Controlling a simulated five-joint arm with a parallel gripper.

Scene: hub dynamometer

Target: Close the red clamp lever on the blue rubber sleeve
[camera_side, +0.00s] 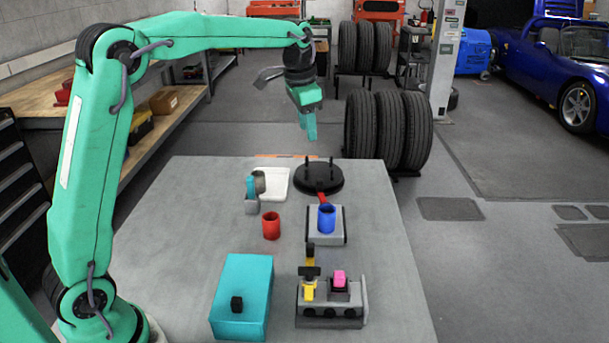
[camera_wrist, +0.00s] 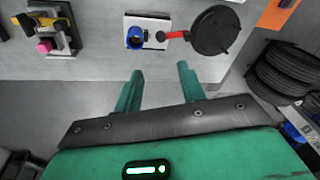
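The blue rubber sleeve (camera_side: 326,219) stands upright on a light grey block (camera_side: 326,238) on the table. The red clamp lever (camera_side: 322,198) shows just behind it, partly hidden by the sleeve in the side view. In the wrist view, the red lever (camera_wrist: 174,35) sticks out sideways from the block, between the blue sleeve (camera_wrist: 134,38) and a black disc. My gripper (camera_side: 309,138) hangs in the air, above and beyond the black disc in the side view. In the wrist view, its two fingers (camera_wrist: 160,71) are apart with nothing between them.
The black disc (camera_side: 319,180) with upright posts stands behind the block. A red cup (camera_side: 271,226), white tray (camera_side: 272,184), teal box (camera_side: 241,298) and a grey fixture (camera_side: 330,313) with yellow and pink parts stand around. Bare table (camera_side: 375,225) lies right of the block.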

